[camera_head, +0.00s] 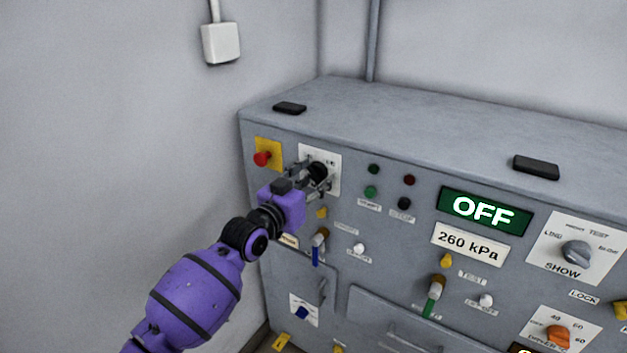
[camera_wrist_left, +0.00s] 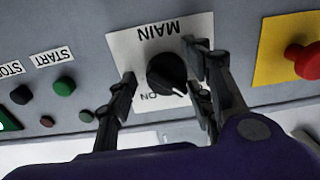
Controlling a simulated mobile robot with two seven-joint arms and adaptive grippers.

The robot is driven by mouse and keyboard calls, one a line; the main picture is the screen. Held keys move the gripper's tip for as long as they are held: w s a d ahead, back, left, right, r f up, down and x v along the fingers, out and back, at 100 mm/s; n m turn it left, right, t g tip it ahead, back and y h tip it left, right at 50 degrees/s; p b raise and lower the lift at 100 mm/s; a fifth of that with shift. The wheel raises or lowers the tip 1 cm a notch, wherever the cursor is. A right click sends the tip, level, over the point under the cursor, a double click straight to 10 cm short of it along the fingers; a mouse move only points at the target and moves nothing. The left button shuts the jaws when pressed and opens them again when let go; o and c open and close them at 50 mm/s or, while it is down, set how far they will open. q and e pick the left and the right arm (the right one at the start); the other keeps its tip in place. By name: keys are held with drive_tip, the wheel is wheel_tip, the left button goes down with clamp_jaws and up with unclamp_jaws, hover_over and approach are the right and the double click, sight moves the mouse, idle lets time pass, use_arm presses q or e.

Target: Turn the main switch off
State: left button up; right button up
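The main switch (camera_wrist_left: 167,73) is a round black knob on a white plate (camera_wrist_left: 125,48) marked MAIN in the left wrist view, where the picture is upside down. The letters "ON" show on the plate near the knob. In the head view the main switch (camera_head: 318,171) is partly hidden by my gripper. My left gripper (camera_head: 312,176) is at the plate, and in the left wrist view its open fingers (camera_wrist_left: 165,88) stand on either side of the knob with gaps between. Contact with the knob cannot be made out. My right gripper is not in view.
A red button on a yellow plate (camera_head: 264,155) sits just left of the main switch. START and STOP buttons (camera_head: 371,192) are to its right. A green display (camera_head: 485,210) reads OFF, above a 260 kPa label (camera_head: 470,244). A selector knob (camera_head: 577,252) is further right.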

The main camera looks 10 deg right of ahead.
use_arm(q)
drive_tip(key=v, duration=1.2)
drive_tip(key=shift+a, duration=0.1)
drive_tip(key=s+a+f+n+y+p, duration=0.1)
drive_tip(key=s+a+f+n+y, duration=0.15)
drive_tip(key=s+a+f, duration=0.35)
drive_tip(key=s+a+f+n+y, duration=0.1)
drive_tip(key=s+a+f+y, duration=0.3)
drive_tip(key=f, duration=0.5)
drive_tip(key=s+a+f+n+y+p, duration=0.1)
drive_tip(key=s+a+f+y, duration=0.1)
drive_tip(key=s+a+f, duration=0.35)
drive_tip(key=s+a+f+n+g+y, duration=0.1)
drive_tip(key=s+a+f, duration=0.2)
drive_tip(key=s+f, duration=0.2)
drive_tip(key=s+a+f+n+g+y, duration=0.1)
drive_tip(key=s+a+f, duration=0.3)
drive_tip(key=s, duration=0.8)
drive_tip(key=s+a+f+n+g+y, duration=0.2)
drive_tip(key=s+a+f, duration=0.2)
drive_tip(key=s+f, duration=0.3)
drive_tip(key=shift+s+p, duration=0.45)
drive_tip(key=shift+s, duration=0.7)
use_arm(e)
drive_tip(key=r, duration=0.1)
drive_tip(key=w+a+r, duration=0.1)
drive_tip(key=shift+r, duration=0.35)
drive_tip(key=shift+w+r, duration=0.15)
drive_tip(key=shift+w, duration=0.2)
